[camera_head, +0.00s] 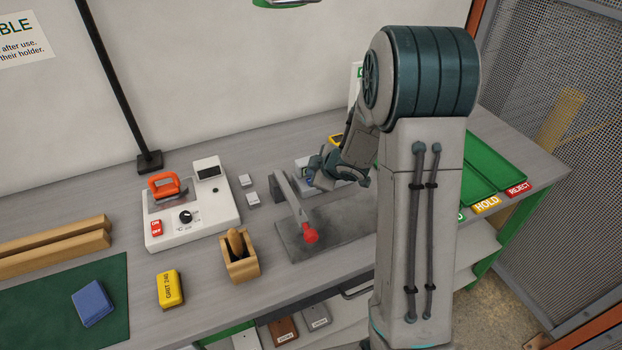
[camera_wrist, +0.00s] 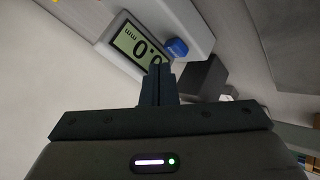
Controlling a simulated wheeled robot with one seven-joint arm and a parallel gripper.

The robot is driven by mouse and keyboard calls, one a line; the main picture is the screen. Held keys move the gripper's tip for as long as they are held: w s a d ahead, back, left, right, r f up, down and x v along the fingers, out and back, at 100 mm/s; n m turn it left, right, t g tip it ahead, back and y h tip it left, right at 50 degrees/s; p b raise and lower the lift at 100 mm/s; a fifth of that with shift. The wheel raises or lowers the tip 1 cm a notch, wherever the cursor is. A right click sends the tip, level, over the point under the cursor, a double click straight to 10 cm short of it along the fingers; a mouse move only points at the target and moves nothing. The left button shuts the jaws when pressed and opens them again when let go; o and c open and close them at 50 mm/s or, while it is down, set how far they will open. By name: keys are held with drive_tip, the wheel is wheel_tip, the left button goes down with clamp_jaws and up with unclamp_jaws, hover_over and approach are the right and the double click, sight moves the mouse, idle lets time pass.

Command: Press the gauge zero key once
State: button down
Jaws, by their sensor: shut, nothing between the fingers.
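The gauge is a pale box with a display (camera_wrist: 138,46) in the wrist view. The display shows dark digits, zeros as far as visible, and "mm", partly covered by my fingers. A blue key (camera_wrist: 177,47) sits beside the display on the same pale housing. My gripper (camera_wrist: 161,72) is shut and empty; its fingertips overlap the display's edge in the picture, just below and left of the blue key. I cannot tell whether they touch anything. In the head view my gripper (camera_head: 318,178) is over the pale gauge housing (camera_head: 303,163), which my arm partly hides.
A lever with a red knob (camera_head: 310,235) stands on a dark plate (camera_head: 345,233) in front of the gauge. A white device with an orange handle (camera_head: 165,184), a wooden holder (camera_head: 240,267) and small grey blocks (camera_head: 252,198) are to the left. Green trays (camera_head: 495,165) stand right.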

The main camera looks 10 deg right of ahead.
drive_tip(key=shift+r, duration=0.1)
wheel_tip(320, 180, up, 5)
drive_tip(key=p, duration=0.5)
idle(0.7)
